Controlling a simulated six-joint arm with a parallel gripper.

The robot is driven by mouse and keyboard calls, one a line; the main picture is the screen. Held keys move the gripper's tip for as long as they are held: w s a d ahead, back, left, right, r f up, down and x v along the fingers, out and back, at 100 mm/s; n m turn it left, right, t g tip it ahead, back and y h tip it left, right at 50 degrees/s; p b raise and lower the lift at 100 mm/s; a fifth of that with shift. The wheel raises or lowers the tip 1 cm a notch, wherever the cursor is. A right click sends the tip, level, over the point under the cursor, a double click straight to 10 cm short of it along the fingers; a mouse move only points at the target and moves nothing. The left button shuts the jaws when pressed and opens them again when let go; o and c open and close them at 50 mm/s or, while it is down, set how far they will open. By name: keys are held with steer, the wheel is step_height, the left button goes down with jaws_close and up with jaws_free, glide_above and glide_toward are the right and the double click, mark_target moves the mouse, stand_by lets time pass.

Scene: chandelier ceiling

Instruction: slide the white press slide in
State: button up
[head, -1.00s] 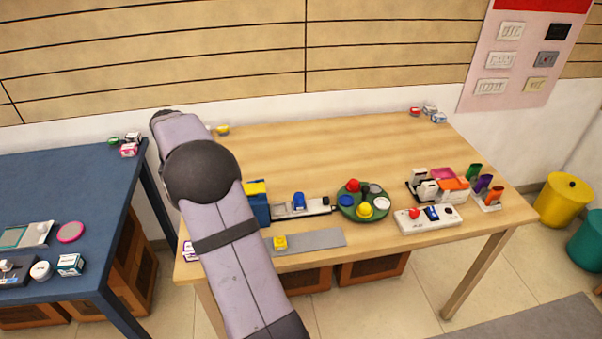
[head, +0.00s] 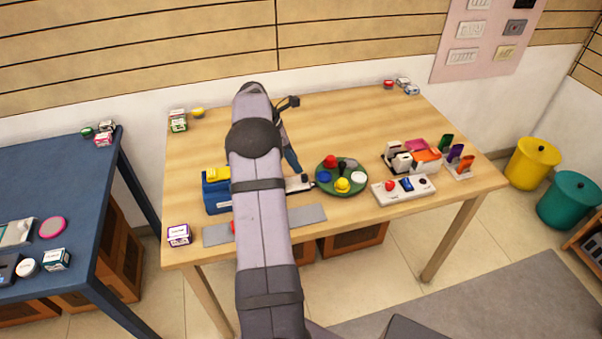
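White blocks (head: 402,161) stand on a dark base at the right of the wooden table, beside pink and orange pieces. I cannot tell for sure whether one of them is the white press slide. Another pale, rail-like piece (head: 299,184) shows just right of my arm, mostly hidden by it. My arm rises through the middle of the view and bends at the top. A dark wrist part (head: 290,102) shows behind it, above the table. My gripper's fingers are not clear, so their opening and any contact cannot be told.
A green round tray (head: 323,187) with coloured knobs stands mid-table. A white button panel (head: 376,191), a blue box (head: 210,198) and a grey mat (head: 312,214) lie near the front. Coloured upright pieces (head: 456,153) stand at right. The table's back middle is clear.

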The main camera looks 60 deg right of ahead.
mark_target(302, 176)
steer(key=shift+p+x, duration=0.75)
steer(key=shift+x, duration=2.6)
jaws_close()
steer(key=shift+w+a, duration=0.1)
steer(key=shift+a, duration=0.05)
